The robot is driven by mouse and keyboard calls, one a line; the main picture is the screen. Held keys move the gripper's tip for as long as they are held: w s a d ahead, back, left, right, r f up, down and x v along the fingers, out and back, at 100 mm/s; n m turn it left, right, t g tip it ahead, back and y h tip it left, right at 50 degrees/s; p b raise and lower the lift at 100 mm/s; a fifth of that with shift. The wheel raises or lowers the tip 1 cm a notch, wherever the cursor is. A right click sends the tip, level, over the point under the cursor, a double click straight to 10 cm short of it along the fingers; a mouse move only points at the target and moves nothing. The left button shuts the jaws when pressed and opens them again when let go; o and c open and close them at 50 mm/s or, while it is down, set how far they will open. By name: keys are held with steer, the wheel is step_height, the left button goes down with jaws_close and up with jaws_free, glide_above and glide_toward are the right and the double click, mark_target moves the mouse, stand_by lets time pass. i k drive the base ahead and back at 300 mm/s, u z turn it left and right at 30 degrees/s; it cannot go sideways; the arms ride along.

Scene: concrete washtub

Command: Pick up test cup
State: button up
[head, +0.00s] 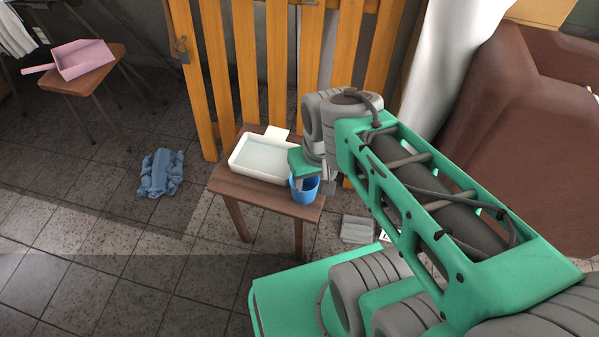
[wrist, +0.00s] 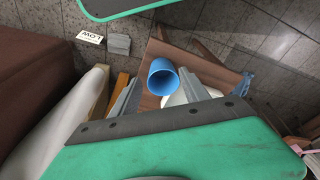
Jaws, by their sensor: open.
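The test cup appears to be the blue cup (head: 304,189), upright near the right corner of a small wooden stool (head: 236,186). My gripper (head: 312,184) is just above and beside it and hides part of its rim. In the wrist view the blue cup (wrist: 162,77) shows its open mouth and looks empty.
A white tray (head: 238,163) sits beside the cup on the stool. An orange slatted wooden gate (head: 213,75) stands close behind. A blue cloth (head: 161,173) lies on the floor at left. A brown armchair (head: 500,110) is at right. Floor at the front left is clear.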

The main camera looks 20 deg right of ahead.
mark_target(309, 185)
steer(key=z, duration=0.4)
steer(key=k, duration=1.2)
steer(key=u, duration=1.15)
steer(key=i, duration=0.5)
